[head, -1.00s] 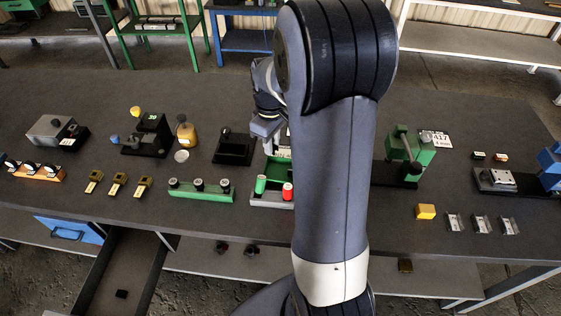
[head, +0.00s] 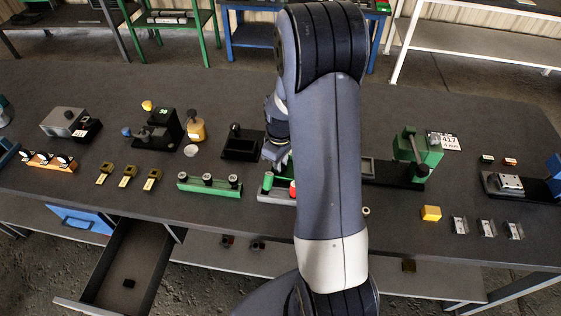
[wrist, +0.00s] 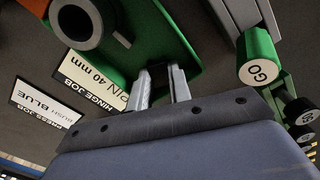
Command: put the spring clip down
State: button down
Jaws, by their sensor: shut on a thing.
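My gripper shows in the wrist view (wrist: 161,80) with its two pale fingers close together, shut on a small dark thing between the tips. I take this to be the spring clip, but its shape is mostly hidden. The fingertips are over a green plate (wrist: 188,60); I cannot tell whether the clip touches it. In the head view my gripper (head: 276,158) is at the middle of the bench, partly hidden by my arm, just behind the green and red cylinders. The clip cannot be made out there.
A green cylinder marked GO (wrist: 258,58) stands right of the fingers. A grey ring-shaped part (wrist: 85,20) and a PIN 40 mm label (wrist: 92,80) are at left. In the head view, a green gauge strip (head: 209,184) lies left and a yellow block (head: 431,213) right. A drawer (head: 125,265) stands open.

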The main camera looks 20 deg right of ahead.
jog(key=shift+f, duration=0.2)
jog(key=c, duration=1.6)
grip_release()
jog(key=shift+r, duration=0.1)
notch_tip(320, 180, up, 12)
jog(key=shift+r+b, duration=0.2)
jog(key=shift+b, duration=0.1)
jog(key=shift+s, duration=0.1)
